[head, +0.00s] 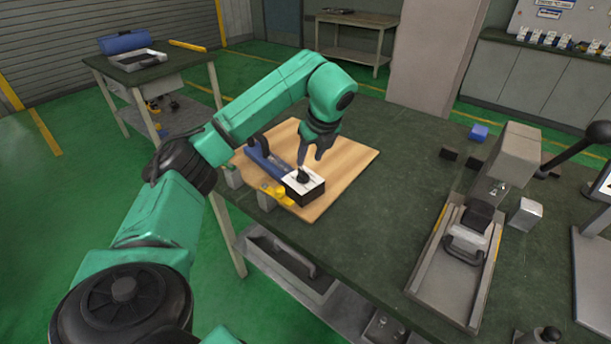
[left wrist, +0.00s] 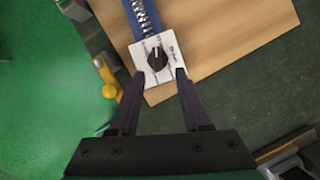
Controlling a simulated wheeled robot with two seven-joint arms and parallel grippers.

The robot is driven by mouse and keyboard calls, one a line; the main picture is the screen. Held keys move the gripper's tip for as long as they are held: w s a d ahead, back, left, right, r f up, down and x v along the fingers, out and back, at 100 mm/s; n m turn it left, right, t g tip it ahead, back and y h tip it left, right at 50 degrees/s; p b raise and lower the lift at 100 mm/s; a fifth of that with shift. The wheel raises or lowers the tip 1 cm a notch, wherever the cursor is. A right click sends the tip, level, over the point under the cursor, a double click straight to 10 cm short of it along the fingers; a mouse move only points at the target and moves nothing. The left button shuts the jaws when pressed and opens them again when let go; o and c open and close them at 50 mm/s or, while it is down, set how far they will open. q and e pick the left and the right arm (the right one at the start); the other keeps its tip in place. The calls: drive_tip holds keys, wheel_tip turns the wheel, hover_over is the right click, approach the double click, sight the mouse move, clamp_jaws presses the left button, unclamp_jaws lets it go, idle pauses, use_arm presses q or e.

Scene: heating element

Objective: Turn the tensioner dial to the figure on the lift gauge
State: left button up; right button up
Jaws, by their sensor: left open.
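The tensioner dial (head: 303,177) is a black knob on a white-topped dark box at the end of a blue channel on a wooden board. In the left wrist view the dial (left wrist: 155,58) has a pale pointer line and sits on a white plate with small marks too blurred to read. My left gripper (head: 312,158) points down over it. In the wrist view its open, empty fingers (left wrist: 158,75) flank the plate's lower part, with the knob just beyond the tips. Contact cannot be told. I cannot make out a lift gauge figure. My right gripper is out of view.
A coil spring (left wrist: 145,18) lies in the blue channel. A yellow part (head: 275,194) stands beside the dial box. Dark green bench top (head: 365,215) between is clear.

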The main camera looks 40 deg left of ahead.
sight(303, 171)
use_arm(q)
drive_tip(key=x, duration=0.6)
drive_tip(key=shift+s+a+f+p, duration=0.15)
drive_tip(key=shift+s+a+p, duration=0.05)
drive_tip(key=shift+a+p, duration=0.1)
drive_tip(key=shift+w+f, duration=0.1)
drive_tip(key=shift+f, duration=0.1)
clamp_jaws()
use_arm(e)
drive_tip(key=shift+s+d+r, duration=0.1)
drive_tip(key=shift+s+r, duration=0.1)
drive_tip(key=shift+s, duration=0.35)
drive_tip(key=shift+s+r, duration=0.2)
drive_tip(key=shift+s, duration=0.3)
